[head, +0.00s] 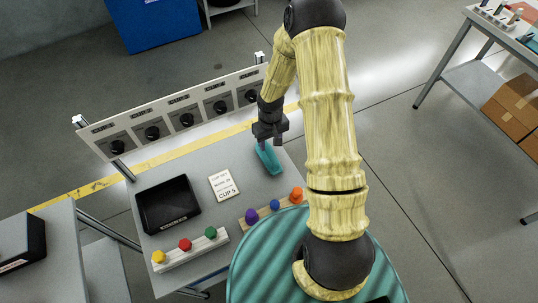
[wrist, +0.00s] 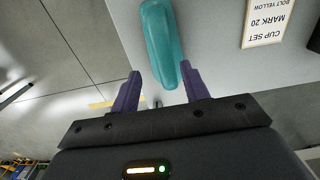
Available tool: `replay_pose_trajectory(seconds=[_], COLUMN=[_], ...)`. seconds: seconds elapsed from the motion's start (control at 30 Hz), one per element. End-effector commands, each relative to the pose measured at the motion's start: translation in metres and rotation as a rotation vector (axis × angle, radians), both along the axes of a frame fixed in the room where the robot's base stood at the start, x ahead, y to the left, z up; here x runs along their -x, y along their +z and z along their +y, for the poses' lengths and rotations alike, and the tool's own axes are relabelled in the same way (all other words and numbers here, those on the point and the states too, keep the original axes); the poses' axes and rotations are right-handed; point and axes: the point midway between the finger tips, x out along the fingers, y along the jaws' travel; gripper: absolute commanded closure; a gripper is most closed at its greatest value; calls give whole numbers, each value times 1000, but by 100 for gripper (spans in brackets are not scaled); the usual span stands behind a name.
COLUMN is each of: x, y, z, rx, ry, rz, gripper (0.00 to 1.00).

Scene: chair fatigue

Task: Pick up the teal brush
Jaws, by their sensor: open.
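The teal brush (head: 268,158) lies on the grey table (head: 235,155) near its far right edge. In the wrist view the teal brush (wrist: 163,45) runs from the top edge down toward the space between my two purple fingers. My gripper (head: 268,138) is over the far end of the brush in the head view. It is open, and in the wrist view my gripper (wrist: 160,80) has nothing between its fingers that I can see as held. The near end of the brush lies close to the right finger; I cannot tell whether they touch.
A white card (head: 223,185) and a black tray (head: 168,204) lie left of the brush. Coloured knobs stand on a white strip (head: 192,250) and an orange-brown strip (head: 262,214). A panel with several dials (head: 170,112) stands along the far edge.

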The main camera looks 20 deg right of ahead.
Motion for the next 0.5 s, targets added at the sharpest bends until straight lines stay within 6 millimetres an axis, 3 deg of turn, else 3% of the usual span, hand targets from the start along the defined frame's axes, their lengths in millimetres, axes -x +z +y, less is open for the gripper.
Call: replay_pose_trajectory(seconds=[0.5], x=[0], y=[-12], z=[-2], rx=[0], ry=[-7], rz=[2], gripper=[54])
